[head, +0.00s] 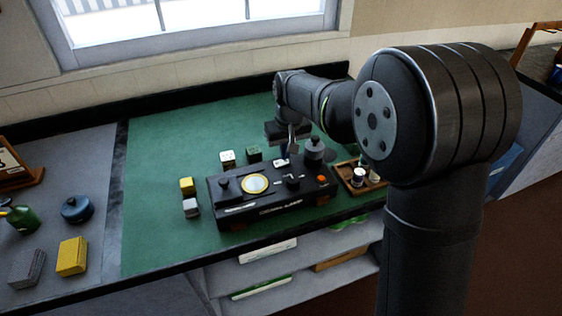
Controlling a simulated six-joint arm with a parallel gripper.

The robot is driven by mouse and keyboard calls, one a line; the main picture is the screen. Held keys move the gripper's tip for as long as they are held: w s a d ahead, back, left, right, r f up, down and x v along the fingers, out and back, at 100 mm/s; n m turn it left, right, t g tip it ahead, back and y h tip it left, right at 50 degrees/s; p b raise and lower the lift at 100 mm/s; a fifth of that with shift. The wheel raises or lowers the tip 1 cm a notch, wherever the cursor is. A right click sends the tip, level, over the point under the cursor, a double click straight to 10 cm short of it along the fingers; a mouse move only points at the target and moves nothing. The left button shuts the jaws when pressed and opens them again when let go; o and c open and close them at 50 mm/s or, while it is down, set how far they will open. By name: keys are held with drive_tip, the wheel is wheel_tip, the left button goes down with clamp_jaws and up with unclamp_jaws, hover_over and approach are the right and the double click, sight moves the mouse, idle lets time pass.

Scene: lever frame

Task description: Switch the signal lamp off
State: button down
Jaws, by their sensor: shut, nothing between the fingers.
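A black lever frame box (270,211) stands on the green mat. A round pale disc with a yellow rim (255,184) is on its top, left of the middle; I cannot tell for sure if this is the signal lamp or a dial. An orange round part (322,179) is at the box's right end. Dark knobs stand on the top, one at the left (224,184) and one right of the middle (292,183). My gripper (292,149) points down at the back edge of the box, shut and empty. Whether it touches anything there is too small to tell.
A dark rounded pot-like object (314,150) stands close right of my gripper. A wooden tray (347,172) with small pieces is further right. White, green and yellow blocks (187,186) stand behind and left of the box. The green mat (160,235) is clear at left.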

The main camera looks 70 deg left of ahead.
drive_tip(key=shift+f, duration=0.55)
drive_tip(key=shift+r, duration=3.55)
drive_tip(key=shift+f, duration=0.1)
wheel_tip(320, 180, down, 7)
